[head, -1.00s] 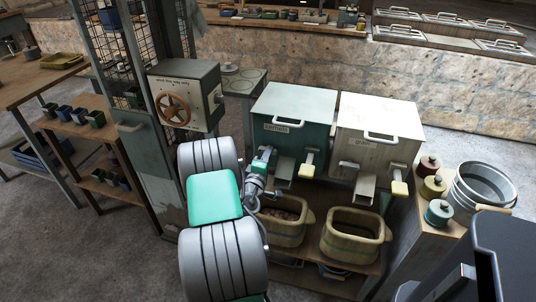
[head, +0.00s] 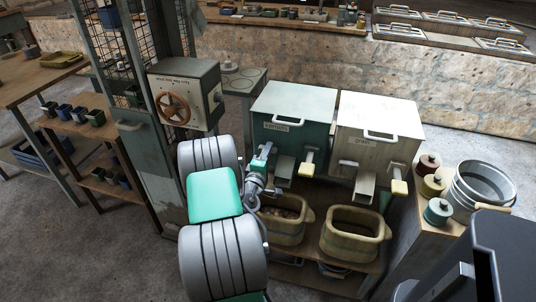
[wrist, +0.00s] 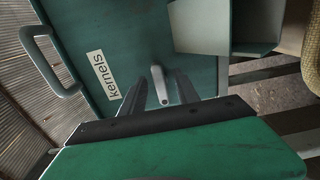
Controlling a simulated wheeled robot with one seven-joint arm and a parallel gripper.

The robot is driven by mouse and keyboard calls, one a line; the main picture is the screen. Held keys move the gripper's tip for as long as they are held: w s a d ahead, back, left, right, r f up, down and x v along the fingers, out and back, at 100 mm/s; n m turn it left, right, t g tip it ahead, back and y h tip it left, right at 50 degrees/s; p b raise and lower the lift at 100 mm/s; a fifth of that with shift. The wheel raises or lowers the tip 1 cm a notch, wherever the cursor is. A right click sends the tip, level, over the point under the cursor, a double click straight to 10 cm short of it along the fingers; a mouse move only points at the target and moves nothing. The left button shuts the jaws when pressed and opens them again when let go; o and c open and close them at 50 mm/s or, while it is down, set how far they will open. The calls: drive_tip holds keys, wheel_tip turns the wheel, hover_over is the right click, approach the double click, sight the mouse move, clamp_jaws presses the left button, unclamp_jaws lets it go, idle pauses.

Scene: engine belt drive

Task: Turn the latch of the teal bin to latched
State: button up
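The teal bin (head: 292,140) labelled "kernels" has a pale lid and stands left of a white bin. In the wrist view its teal front (wrist: 130,35) fills the upper middle, tilted in the picture. A grey lever (wrist: 160,84), which looks like the latch, sticks out from that front below the label. My gripper (wrist: 161,92) is open, with one dark finger on each side of the lever and gaps visible. In the head view my gripper (head: 264,158) is at the left part of the bin's front, where my arm hides the lever.
A metal chute (head: 283,170) and a yellow-ended lever (head: 306,164) are to the right of my gripper. Tubs (head: 283,232) stand below the bins. The white bin (head: 376,145) is to the right. A box with a handwheel (head: 174,108) is to the left.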

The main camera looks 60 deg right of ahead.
drive_tip(key=s+a+b, duration=0.1)
drive_tip(key=a, duration=0.6)
drive_tip(key=shift+a, duration=0.4)
drive_tip(key=shift+s, duration=0.1)
